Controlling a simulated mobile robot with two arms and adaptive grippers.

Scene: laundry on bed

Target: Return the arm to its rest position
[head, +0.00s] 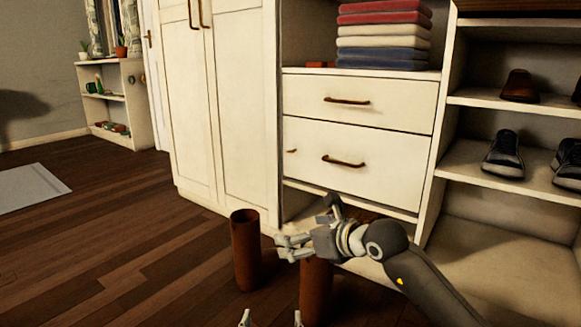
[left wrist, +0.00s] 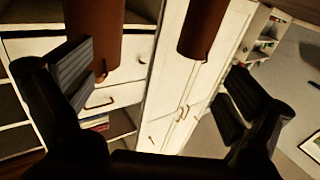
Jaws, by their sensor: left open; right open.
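My right gripper (head: 284,247) reaches in from the right in the head view, in front of the white drawers, with its fingers pointing left. It is open, and I see nothing held in it. My left gripper (head: 271,319) shows only as two fingertips at the bottom edge of the head view. In the left wrist view its fingers (left wrist: 165,90) are wide apart with nothing gripped between them. The rest of the left arm is out of the head view.
Two upright brown cylinders, one (head: 245,250) left of my right gripper and one (head: 315,290) partly hidden below it, stand close by. A white wardrobe (head: 225,100), drawers (head: 360,110) and shoe shelves (head: 515,105) stand behind.

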